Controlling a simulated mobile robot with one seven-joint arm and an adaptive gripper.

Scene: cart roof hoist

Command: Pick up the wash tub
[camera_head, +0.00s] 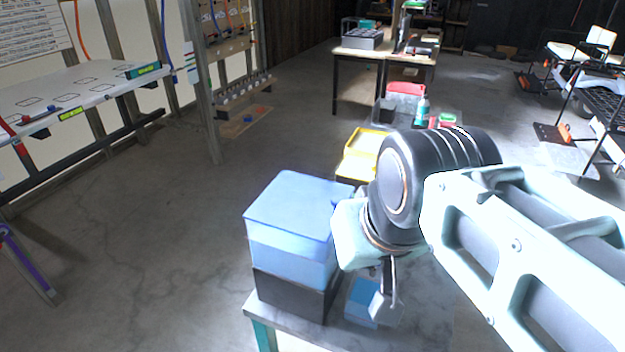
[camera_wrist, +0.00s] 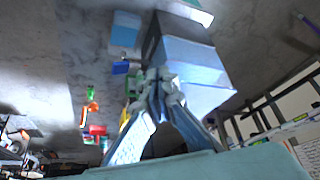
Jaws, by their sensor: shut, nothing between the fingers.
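I cannot tell for certain which container is the wash tub. A blue box (camera_head: 290,235) stands on a black box (camera_head: 290,295) on the near table; both also show in the wrist view, the blue one (camera_wrist: 195,62) beyond my fingertips. A yellow container (camera_head: 362,143) sits behind them, partly hidden by my arm. A red container (camera_head: 405,90) stands farther back. My gripper (camera_head: 386,306) hangs just right of the stacked boxes, pointing down. In the wrist view my gripper's fingertips (camera_wrist: 162,85) meet with nothing held; contact with the blue box is unclear.
A smaller blue box (camera_head: 361,297) stands on the near table (camera_head: 295,328), beside my gripper. A white worktable (camera_head: 85,88) stands at left, and a desk with a grey bin (camera_head: 362,40) at the back.

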